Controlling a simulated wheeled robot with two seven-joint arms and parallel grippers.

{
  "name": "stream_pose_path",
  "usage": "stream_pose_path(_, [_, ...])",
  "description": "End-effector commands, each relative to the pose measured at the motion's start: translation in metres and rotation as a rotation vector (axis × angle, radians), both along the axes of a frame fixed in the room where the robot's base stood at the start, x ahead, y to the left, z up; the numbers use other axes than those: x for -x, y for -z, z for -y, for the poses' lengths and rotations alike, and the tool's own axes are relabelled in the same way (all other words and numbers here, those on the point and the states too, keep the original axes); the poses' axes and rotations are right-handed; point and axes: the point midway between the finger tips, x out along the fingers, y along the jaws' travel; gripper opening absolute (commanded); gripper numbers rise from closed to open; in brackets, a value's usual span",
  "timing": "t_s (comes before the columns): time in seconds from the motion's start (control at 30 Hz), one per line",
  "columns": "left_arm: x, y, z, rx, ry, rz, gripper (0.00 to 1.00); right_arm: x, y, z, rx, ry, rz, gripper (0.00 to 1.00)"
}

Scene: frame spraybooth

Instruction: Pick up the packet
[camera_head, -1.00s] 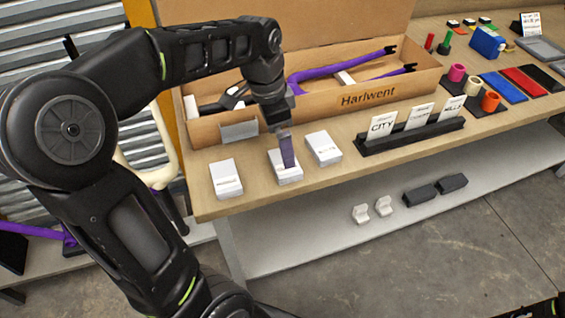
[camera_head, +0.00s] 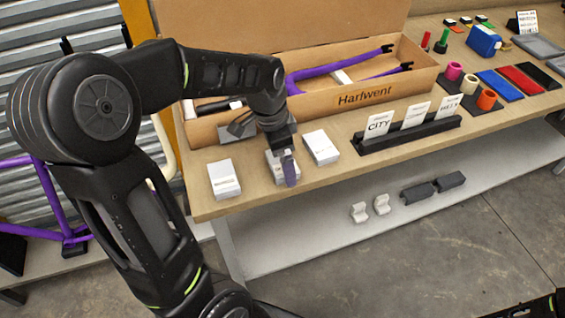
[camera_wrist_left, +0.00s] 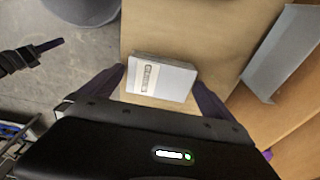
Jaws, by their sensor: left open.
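Three white packets lie in a row near the front edge of the bench: a left packet (camera_head: 223,180), a middle packet (camera_head: 272,168) and a right packet (camera_head: 320,147). My left gripper (camera_head: 289,170) points down at the middle packet and partly hides it in the head view. In the left wrist view, a white packet (camera_wrist_left: 160,78) with a printed label lies between the two spread fingers of my left gripper (camera_wrist_left: 160,88). The fingers are open, one on each side of it; I cannot tell whether they touch it.
A long cardboard box (camera_head: 366,98) marked "Harlwent" holds a purple frame behind the packets. A black holder with cards (camera_head: 408,136) stands to the right. A lower shelf (camera_head: 300,228) lies below the bench.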

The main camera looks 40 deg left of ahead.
Motion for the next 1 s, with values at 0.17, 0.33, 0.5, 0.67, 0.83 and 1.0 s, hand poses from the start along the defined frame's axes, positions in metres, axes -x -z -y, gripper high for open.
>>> stream_pose_path(0.17, [0.0,-0.0002,0.0,0.0,0.0,0.0,1.0,0.0,0.0001,0.0,0.0,0.0,0.0,0.36])
stream_pose_path(0.33, [0.0001,-0.0003,0.0001,0.0,0.0,0.0,1.0,0.0,0.0001,0.0,0.0,0.0,0.0,0.36])
stream_pose_path(0.5, [0.0,-0.0004,0.0001,0.0,0.0,0.0,1.0,0.0,0.0001,0.0,0.0,0.0,0.0,0.36])
stream_pose_path(0.67, [0.0001,-0.0004,0.0,0.0,0.0,0.0,0.89,0.0,0.0001,0.0,0.0,0.0,0.0,0.36])
stream_pose_path(0.83, [0.0001,-0.0004,0.0002,0.0,0.0,0.0,0.75,0.0,0.0001,0.0,0.0,0.0,0.0,0.36])
stream_pose_path(1.0, [0.0001,-0.0004,0.0002,0.0,0.0,0.0,0.61,0.0,0.0,0.0,0.0,0.0,0.0,0.36])
